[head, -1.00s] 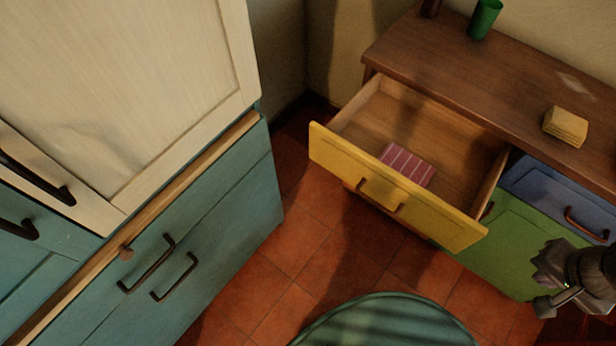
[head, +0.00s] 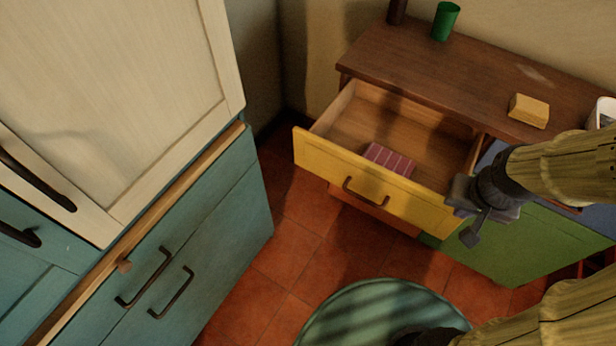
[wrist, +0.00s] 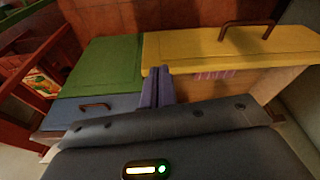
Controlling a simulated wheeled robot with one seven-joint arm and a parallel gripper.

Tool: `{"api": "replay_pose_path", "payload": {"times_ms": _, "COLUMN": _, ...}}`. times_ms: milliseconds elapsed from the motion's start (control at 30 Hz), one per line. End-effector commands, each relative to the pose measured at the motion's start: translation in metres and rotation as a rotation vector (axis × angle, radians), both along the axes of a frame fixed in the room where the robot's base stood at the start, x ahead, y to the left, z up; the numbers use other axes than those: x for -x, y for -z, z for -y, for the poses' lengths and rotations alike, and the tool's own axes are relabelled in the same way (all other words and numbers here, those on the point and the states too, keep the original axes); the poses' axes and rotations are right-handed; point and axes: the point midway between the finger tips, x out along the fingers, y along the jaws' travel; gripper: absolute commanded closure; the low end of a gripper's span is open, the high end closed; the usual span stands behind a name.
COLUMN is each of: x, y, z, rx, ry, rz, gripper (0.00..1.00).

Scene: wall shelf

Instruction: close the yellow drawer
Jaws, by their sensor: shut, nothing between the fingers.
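The yellow drawer (head: 375,180) is pulled well out of the wooden cabinet, with its dark handle (head: 365,195) on the front. A red striped item (head: 389,160) lies inside it. My gripper (head: 462,203) is shut and empty at the right end of the drawer front, partly overlapping it in the head view; contact cannot be told. In the wrist view, the purple fingers (wrist: 157,86) are together beside the near left corner of the yellow drawer front (wrist: 225,46).
A green door (head: 520,243) and a blue drawer (wrist: 95,106) sit beside the yellow drawer. The cabinet top (head: 440,75) carries a green cup (head: 445,21) and a yellow block (head: 529,111). Teal cabinets (head: 190,230) stand left. A round teal stool or table (head: 375,315) stands in front.

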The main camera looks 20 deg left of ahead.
Motion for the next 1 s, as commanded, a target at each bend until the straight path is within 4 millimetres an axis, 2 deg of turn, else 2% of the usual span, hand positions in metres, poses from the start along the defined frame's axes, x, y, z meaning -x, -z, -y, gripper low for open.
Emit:
{"api": "replay_pose_path", "payload": {"times_ms": 367, "x": 0.000, "y": 0.000, "z": 0.000, "rx": 0.000, "ry": -0.001, "rz": -0.001, "gripper": 1.00}}
{"api": "replay_pose_path", "payload": {"times_ms": 533, "x": -0.001, "y": 0.006, "z": -0.010, "rx": 0.019, "ry": -0.069, "rz": -0.046, "gripper": 1.00}}
{"api": "replay_pose_path", "payload": {"times_ms": 767, "x": 0.000, "y": 0.033, "z": -0.049, "rx": 0.138, "ry": -0.366, "rz": -0.237, "gripper": 1.00}}
{"api": "replay_pose_path", "payload": {"times_ms": 1000, "x": 0.006, "y": 0.066, "z": -0.087, "rx": 0.377, "ry": -0.739, "rz": -0.446, "gripper": 1.00}}
